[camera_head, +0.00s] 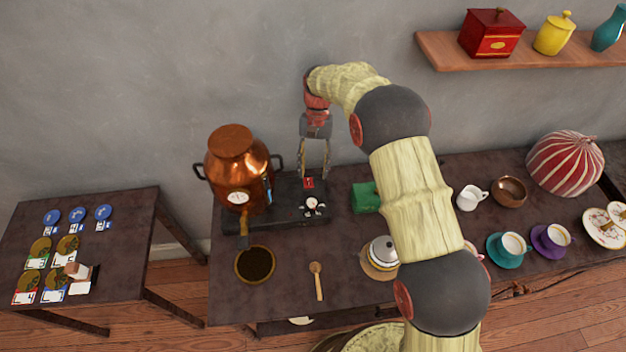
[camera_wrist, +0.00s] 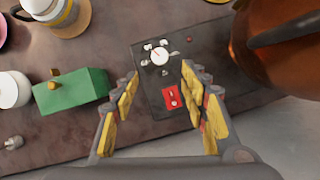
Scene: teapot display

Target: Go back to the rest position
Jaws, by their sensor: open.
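My gripper (camera_head: 313,160) hangs pointing down above the right part of a dark base plate, beside the copper urn. In the wrist view my gripper (camera_wrist: 160,90) is open, with its yellow-padded fingers apart and nothing between them. Below it lies the dark base plate (camera_head: 290,213) with a red switch (camera_head: 309,183) and a white dial (camera_head: 312,204). The red switch (camera_wrist: 173,97) and the dial (camera_wrist: 159,55) also show in the wrist view. The fingers appear to be above the plate; I cannot tell the exact gap.
The copper urn (camera_head: 237,170) stands close to the left of my gripper. A green box (camera_head: 366,197) is to the right. A wall shelf (camera_head: 440,50) is at upper right.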

